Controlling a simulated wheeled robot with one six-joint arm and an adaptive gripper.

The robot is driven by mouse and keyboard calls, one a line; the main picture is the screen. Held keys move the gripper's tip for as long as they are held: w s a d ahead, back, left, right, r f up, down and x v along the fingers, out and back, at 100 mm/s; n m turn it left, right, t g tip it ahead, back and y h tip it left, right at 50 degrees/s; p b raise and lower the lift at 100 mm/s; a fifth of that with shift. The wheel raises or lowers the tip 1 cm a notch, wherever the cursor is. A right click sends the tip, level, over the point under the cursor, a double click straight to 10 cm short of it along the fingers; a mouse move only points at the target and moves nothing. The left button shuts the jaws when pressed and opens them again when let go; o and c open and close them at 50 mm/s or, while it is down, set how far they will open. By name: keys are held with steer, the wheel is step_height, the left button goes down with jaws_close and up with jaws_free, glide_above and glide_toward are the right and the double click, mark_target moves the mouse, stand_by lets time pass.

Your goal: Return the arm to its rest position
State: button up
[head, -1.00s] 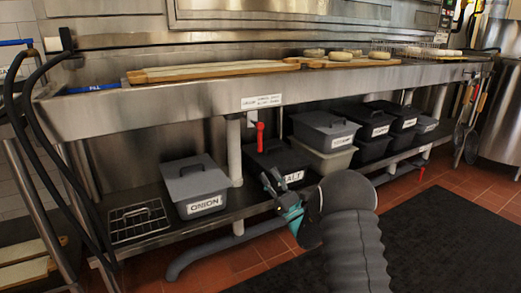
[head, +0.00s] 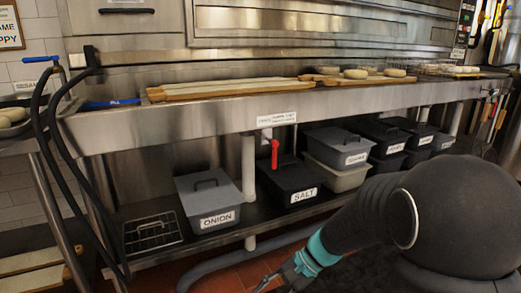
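My arm (head: 360,220) reaches in from the lower right in the head view, dark with a teal band at the wrist. Its large rounded joint fills the lower right corner. My gripper (head: 266,283) is at the bottom edge, low in front of the lower shelf, pointing left and down. Its fingers are small and partly cut off, so I cannot tell whether they are open or shut. I see no object in it.
A steel counter (head: 200,115) carries long boards (head: 225,88) and several bagels. The shelf below holds a wire rack (head: 152,232), an ONION bin (head: 208,200), a SALT bin (head: 290,182) and more lidded bins. A red handle (head: 275,153) stands upright by the SALT bin.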

steer(key=s+d+r+n+t+h+p, duration=0.25)
steer(key=s+d+r+n+h, duration=0.45)
steer(key=s+d, duration=0.4)
steer(key=s+d+r+t+h+p, duration=0.1)
steer(key=s+r+t, duration=0.3)
steer(key=r, duration=0.6)
steer(key=shift+d+r+t+h+p, duration=0.35)
steer(key=shift+d+t+h+p, duration=0.1)
steer(key=shift+d, duration=0.45)
